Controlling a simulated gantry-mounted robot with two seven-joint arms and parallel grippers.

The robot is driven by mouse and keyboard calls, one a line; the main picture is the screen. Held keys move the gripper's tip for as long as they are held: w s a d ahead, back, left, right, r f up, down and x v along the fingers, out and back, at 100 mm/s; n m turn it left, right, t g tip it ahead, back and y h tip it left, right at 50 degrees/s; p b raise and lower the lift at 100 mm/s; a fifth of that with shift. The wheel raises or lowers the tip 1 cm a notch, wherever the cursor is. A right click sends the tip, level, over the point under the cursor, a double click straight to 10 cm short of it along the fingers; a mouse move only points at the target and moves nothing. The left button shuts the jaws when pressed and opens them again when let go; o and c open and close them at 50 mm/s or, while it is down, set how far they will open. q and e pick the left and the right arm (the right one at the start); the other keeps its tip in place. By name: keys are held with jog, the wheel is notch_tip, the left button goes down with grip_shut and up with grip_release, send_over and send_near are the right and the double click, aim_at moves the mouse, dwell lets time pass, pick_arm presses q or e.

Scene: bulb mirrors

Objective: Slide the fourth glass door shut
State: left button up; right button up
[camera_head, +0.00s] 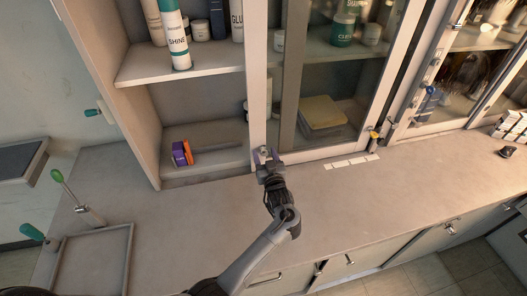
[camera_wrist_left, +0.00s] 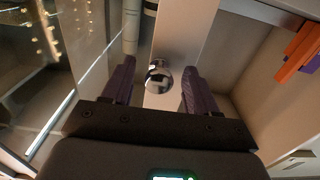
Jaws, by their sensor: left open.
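A sliding glass door with a pale frame (camera_head: 257,75) stands in the wall cabinet, its left upright beside an uncovered shelf section. The left part of the cabinet is open. My left gripper (camera_head: 268,155) is at the lower end of that upright, just above the counter. In the left wrist view, my left gripper (camera_wrist_left: 158,85) is open, with one dark finger on each side of a round metal knob (camera_wrist_left: 158,78) on the pale upright (camera_wrist_left: 182,45). I cannot tell whether either finger touches the knob. My right gripper is not in view.
Bottles (camera_head: 175,35) stand on the upper open shelf. A purple and orange box (camera_head: 182,153) sits on the lower one and also shows in the left wrist view (camera_wrist_left: 300,52). A yellow stack (camera_head: 321,112) lies behind the glass. The counter (camera_head: 215,215) is largely clear; a tray (camera_head: 92,262) is at left.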

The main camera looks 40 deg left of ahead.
pick_arm(q)
jog(key=shift+w+a, duration=0.3)
jog(key=shift+a, duration=0.1)
jog(key=shift+d, duration=0.1)
grip_shut()
jog(key=shift+s, duration=0.1)
